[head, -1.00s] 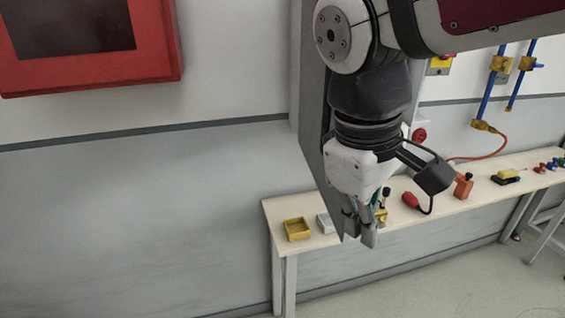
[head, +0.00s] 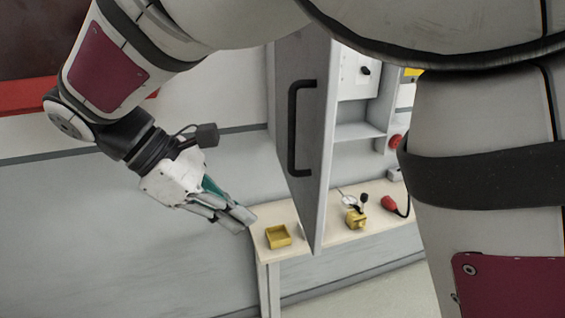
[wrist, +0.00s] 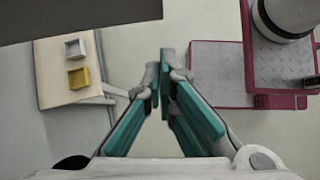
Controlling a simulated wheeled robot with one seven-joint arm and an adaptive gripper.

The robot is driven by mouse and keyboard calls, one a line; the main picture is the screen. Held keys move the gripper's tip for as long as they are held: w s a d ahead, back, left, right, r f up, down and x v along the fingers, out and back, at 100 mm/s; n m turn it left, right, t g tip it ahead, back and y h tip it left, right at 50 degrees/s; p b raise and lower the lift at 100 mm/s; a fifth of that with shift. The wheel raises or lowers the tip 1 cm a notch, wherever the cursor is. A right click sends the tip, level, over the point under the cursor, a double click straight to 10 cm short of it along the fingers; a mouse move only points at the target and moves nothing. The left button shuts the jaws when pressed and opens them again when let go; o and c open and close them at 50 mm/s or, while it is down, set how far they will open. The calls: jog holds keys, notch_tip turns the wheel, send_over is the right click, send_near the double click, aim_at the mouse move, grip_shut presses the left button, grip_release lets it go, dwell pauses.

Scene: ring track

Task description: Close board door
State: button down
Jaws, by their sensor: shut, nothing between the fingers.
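The board door (head: 308,120) is a grey panel with a black bar handle (head: 294,128). It stands swung out from the wall board (head: 365,105) in the head view, so part of the board's inside shows to its right. My gripper (head: 246,219) is to the left of the door, below the handle's height, and apart from it in the picture. Its fingers are shut and empty. In the wrist view the fingertips (wrist: 160,70) are together over the floor, and a dark grey edge (wrist: 80,18), perhaps the door, crosses the upper left.
A narrow bench (head: 280,216) runs along the wall below the door. It carries a yellow tray (head: 278,236), a yellow block (head: 355,219) and a red plug-like piece (head: 392,205). A red-framed panel (head: 30,97) hangs at the left. My arm hides much of the right side.

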jog(key=w+d+f+n+h+p, duration=0.1)
jog(key=d+f+p, duration=0.1)
jog(key=d+f, duration=0.5)
jog(key=shift+d+f+n+t, duration=0.3)
jog(key=shift+d+f, duration=0.1)
jog(key=shift+d, duration=0.35)
